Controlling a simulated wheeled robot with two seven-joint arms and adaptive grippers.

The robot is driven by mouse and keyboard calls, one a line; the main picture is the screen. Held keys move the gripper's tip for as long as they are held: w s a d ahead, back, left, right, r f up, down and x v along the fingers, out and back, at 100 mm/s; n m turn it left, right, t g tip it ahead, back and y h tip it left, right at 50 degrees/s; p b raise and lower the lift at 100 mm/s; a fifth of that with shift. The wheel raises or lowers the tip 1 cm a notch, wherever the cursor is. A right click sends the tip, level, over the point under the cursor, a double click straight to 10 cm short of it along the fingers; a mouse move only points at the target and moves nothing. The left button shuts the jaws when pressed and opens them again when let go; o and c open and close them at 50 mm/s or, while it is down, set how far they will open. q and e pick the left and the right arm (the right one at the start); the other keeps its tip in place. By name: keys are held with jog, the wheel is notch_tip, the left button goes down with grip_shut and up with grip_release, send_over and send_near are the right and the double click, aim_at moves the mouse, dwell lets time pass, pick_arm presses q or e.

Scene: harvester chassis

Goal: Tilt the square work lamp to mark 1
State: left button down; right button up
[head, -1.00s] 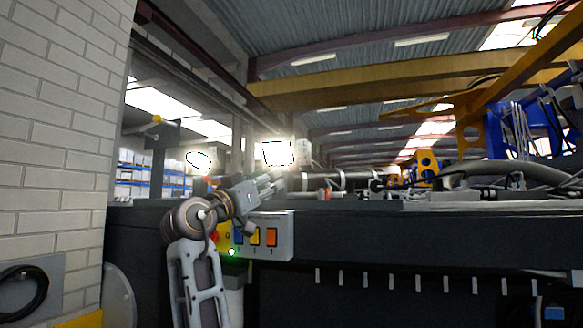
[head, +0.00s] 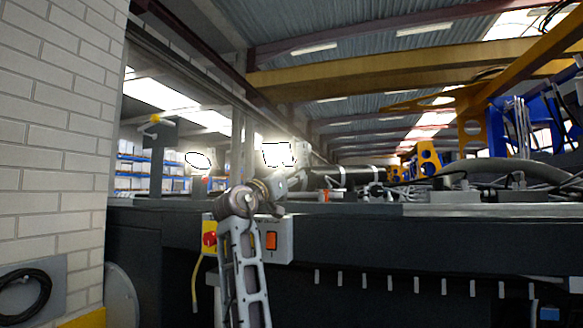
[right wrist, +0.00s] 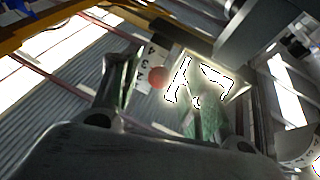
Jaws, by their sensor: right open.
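The square work lamp (head: 277,155) glows brightly above the chassis edge in the head view. In the right wrist view its lit face (right wrist: 212,82) is overexposed. A pale scale plate with digits (right wrist: 143,66) and a red ball (right wrist: 157,77) show beside it; 4, 3 and 2 seem readable, and I cannot make out mark 1. My right gripper (right wrist: 160,88) is open, its two fingers on either side of the scale and red ball. The right finger overlaps the lamp's glow; I cannot tell whether it touches. My left gripper is not in view.
A round lamp (head: 198,160) glows to the left. A control box (head: 277,240) with a red knob and orange switch is on the chassis front, partly behind my right arm. A dark pipe (head: 345,176) lies to the right. A brick wall (head: 60,130) bounds the left.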

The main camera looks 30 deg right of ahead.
jog(key=shift+w+d+r, duration=0.3)
jog(key=shift+d, duration=0.3)
jog(key=shift+c, duration=0.3)
grip_shut()
